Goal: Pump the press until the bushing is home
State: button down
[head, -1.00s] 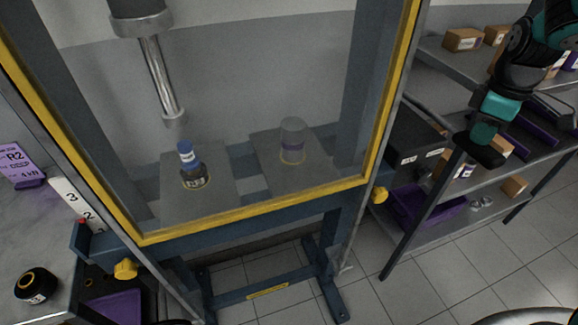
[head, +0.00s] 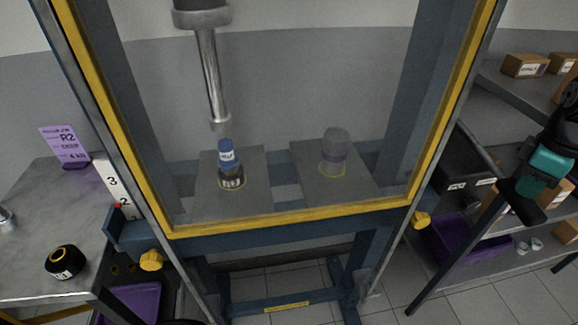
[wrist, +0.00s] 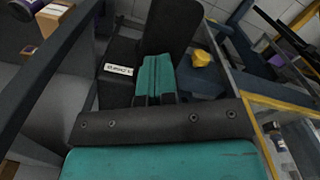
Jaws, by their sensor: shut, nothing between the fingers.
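The press (head: 385,222) is a dark blue frame behind a clear guard with yellow edging. Its steel ram (head: 212,85) hangs above a blue bushing-like piece (head: 226,150) with a white label, with a small gap between them. That piece stands upright on a dark ring-shaped part (head: 232,179) on the left bed plate. Whether it sits inside that part is too small to tell. My gripper (head: 528,192) is right of the press, outside the guard, in front of the shelves. The wrist view shows its teal fingers (wrist: 155,78) together and empty.
A clear cylinder (head: 334,152) stands on the right bed plate. A white number scale (head: 117,188) and yellow knobs (head: 150,260) (head: 421,220) are on the frame. A bench (head: 40,215) with a black round part (head: 65,261) is left. Shelves with boxes (head: 525,65) and a purple bin (head: 450,240) are right.

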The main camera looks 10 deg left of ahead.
notch_tip(320, 180, up, 15)
jog(key=p, duration=1.1)
jog(key=shift+f+p, duration=0.15)
jog(key=shift+p, duration=0.15)
notch_tip(320, 180, down, 17)
jog(key=b, duration=1.1)
notch_tip(320, 180, up, 17)
jog(key=p, duration=1.3)
jog(key=shift+p, duration=0.4)
jog(key=shift+f, duration=0.1)
